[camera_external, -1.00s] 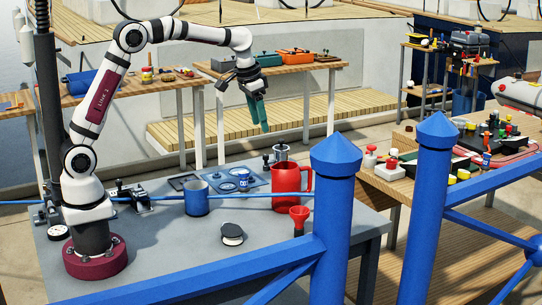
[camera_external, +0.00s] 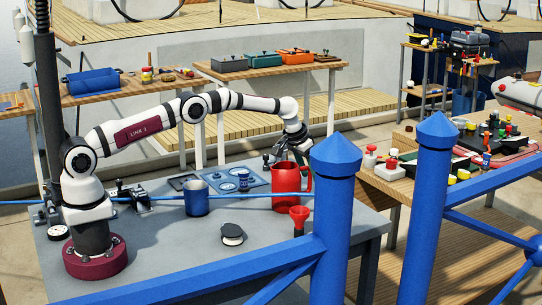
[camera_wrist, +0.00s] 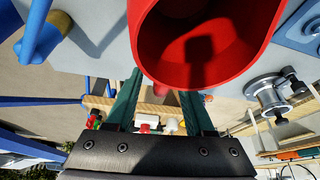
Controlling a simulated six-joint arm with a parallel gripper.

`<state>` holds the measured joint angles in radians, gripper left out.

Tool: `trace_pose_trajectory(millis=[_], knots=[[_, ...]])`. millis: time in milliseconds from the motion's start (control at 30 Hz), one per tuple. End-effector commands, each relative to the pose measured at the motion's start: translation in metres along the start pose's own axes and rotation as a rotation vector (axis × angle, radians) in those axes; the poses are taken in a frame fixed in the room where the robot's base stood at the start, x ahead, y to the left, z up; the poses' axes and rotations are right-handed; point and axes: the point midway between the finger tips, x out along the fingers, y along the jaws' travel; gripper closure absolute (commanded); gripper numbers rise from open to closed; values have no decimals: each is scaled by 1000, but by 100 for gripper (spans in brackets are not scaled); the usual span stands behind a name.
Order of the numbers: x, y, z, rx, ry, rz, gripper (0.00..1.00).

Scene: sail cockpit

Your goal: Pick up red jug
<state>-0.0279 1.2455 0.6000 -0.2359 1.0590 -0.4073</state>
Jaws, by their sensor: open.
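The red jug (camera_external: 286,187) stands upright on the grey table, with its handle on the right in the external view. My gripper (camera_external: 292,154) points down at the jug's far side, close to its rim; its fingertips are hidden behind the jug there. In the wrist view, the jug's open mouth (camera_wrist: 205,45) fills the top middle. The two teal fingers of my gripper (camera_wrist: 160,98) are apart, and their far ends pass out of sight behind the jug. A small red part shows between them, perhaps the handle. I cannot tell whether they touch it.
Blue railing posts (camera_external: 334,220) rise in front.

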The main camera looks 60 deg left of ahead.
Motion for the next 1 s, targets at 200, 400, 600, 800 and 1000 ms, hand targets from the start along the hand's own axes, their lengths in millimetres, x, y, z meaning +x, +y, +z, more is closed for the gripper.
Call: trace_pose_trajectory(millis=[200,400,600,800,1000], knots=[[7,0,0,0,0,0,47],[7,0,0,0,0,0,72],[7,0,0,0,0,0,100],[6,0,0,0,0,0,100],[6,0,0,0,1,0,100]])
